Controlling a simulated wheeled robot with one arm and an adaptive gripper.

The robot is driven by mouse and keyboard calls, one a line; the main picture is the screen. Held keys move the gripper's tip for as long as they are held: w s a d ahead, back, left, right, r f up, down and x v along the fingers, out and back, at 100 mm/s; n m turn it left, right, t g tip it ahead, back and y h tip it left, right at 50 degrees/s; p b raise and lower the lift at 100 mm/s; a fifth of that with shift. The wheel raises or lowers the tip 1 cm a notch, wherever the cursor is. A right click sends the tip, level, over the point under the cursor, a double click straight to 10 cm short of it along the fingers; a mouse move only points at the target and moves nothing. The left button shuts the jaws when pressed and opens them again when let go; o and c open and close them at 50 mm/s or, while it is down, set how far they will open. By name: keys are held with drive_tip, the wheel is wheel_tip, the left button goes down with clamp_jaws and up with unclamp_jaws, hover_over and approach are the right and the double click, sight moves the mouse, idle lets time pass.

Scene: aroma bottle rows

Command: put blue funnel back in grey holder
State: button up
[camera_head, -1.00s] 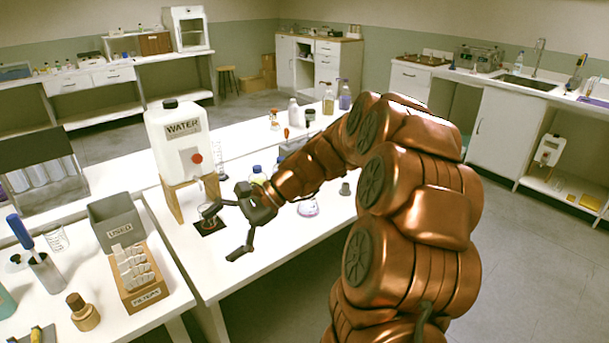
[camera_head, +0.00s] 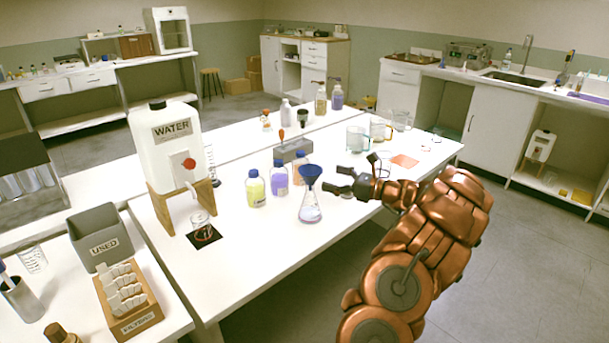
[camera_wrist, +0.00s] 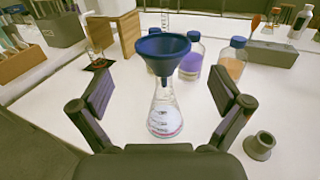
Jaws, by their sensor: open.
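The blue funnel (camera_head: 311,172) sits upright in the mouth of a clear conical flask (camera_head: 310,208) with a little pale purple liquid. In the wrist view the funnel (camera_wrist: 163,45) and flask (camera_wrist: 165,108) stand straight ahead, in line with the space between my fingers. My gripper (camera_head: 334,179) is open and empty, just right of the flask; in the wrist view my gripper (camera_wrist: 160,85) shows a finger on each side. A small grey hollow stand, likely the grey holder (camera_wrist: 261,144), is on the table by my right finger; my gripper hides it in the head view.
Capped bottles with yellow (camera_head: 255,188), purple (camera_head: 280,178) and orange (camera_head: 300,167) contents stand close behind the flask. A grey block (camera_head: 293,151) is farther back. The water tank (camera_head: 168,145) stands left. The white table's front strip left of the flask is clear.

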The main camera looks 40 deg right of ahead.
sight(310, 170)
drive_tip(key=x, duration=0.2)
drive_tip(key=shift+w+a, duration=0.1)
drive_tip(key=shift+w, duration=0.15)
drive_tip(key=shift+d+p+x, duration=0.15)
drive_tip(key=shift+p+x, duration=0.15)
drive_tip(key=shift+x, duration=0.95)
drive_tip(key=shift+d+p+x, duration=0.1)
drive_tip(key=shift+p+x, duration=0.15)
drive_tip(key=shift+x, duration=1)
drive_tip(key=shift+w, duration=0.1)
drive_tip(key=c, duration=1)
drive_tip(key=shift+r, duration=0.1)
